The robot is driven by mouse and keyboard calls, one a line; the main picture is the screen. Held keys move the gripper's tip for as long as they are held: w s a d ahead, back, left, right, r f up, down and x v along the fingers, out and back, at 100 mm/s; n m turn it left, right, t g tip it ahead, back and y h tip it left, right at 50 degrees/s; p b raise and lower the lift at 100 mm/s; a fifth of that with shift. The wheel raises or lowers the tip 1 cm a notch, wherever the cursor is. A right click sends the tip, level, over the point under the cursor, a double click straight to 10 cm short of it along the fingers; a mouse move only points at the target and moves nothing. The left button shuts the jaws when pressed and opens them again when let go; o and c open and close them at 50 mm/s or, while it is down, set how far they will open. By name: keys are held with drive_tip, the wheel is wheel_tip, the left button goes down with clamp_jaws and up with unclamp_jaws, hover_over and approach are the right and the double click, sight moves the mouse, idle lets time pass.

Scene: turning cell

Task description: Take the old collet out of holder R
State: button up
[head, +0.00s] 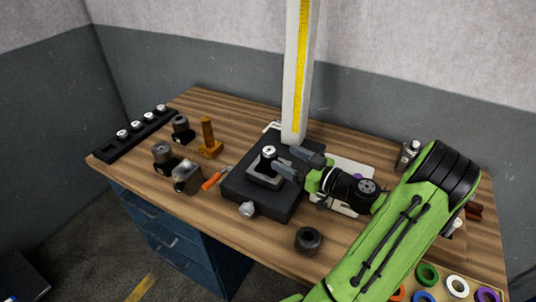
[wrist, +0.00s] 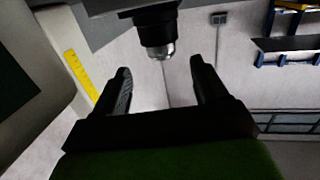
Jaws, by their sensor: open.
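A dark tool holder (head: 268,163) stands upright in a black fixture block (head: 238,190) at the middle of the bench. A shiny metal collet (head: 269,150) shows at its top. In the wrist view the holder (wrist: 157,30) is at the top, with the bright collet end (wrist: 161,51) pointing down the picture. My gripper (head: 286,161) comes in from the right at about the collet's height. It is open and empty. In the wrist view the collet lies just beyond the gap between the fingertips (wrist: 160,70); contact cannot be seen. No letter R is readable.
A tall pale column (head: 294,110) with a yellow scale stands close behind the fixture. Dark holders (head: 163,154), a brown post (head: 208,140) and an orange-handled tool (head: 213,179) are left. A black rack (head: 110,148) holds several collets. A dark ring (head: 308,239) lies in front.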

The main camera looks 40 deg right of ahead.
sight(275, 153)
drive_tip(key=w, duration=0.3)
drive_tip(key=w+a, duration=0.1)
drive_tip(key=w, duration=0.1)
drive_tip(key=shift+w+f, duration=0.25)
drive_tip(key=shift+s, duration=0.1)
drive_tip(key=shift+c, duration=0.5)
drive_tip(key=c, duration=1.1)
